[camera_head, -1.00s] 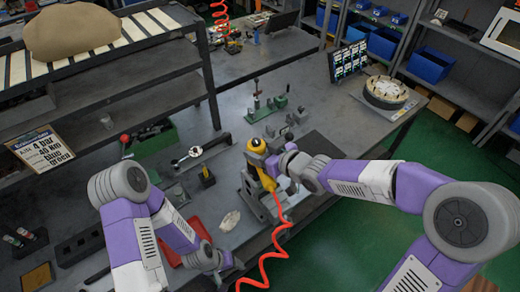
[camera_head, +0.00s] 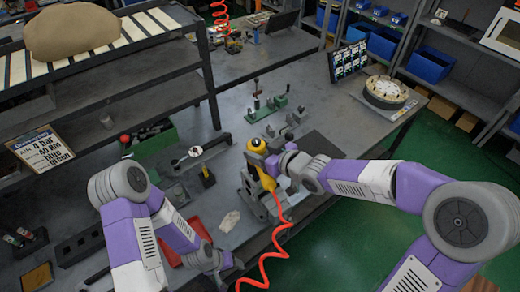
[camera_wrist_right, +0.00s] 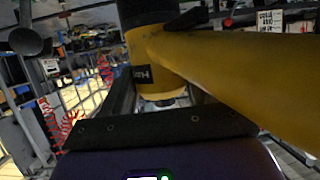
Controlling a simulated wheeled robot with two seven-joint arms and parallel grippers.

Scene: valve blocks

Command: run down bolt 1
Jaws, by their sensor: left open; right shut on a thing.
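A yellow power tool (camera_head: 266,178) with a red coiled hose stands over a grey fixture (camera_head: 252,197) at the bench's front edge. My right gripper (camera_head: 285,170) is shut on the tool. In the right wrist view the tool's yellow body (camera_wrist_right: 165,65) fills the space in front of the jaws, and its handle runs off to the right. Bolt 1 and the tool's lower tip cannot be made out; the tool and gripper hide that spot. My left gripper (camera_head: 222,265) is low in the head view, open and apart from the tool, near a red tray (camera_head: 198,228).
The red hose (camera_head: 268,262) hangs in front of the bench. A torque wrench (camera_head: 195,151) lies on the bench behind the left arm. A crumpled pale cloth (camera_head: 230,221) lies left of the fixture. A green vise-like device (camera_head: 268,105) stands behind. A dark mat (camera_head: 318,145) lies to the right.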

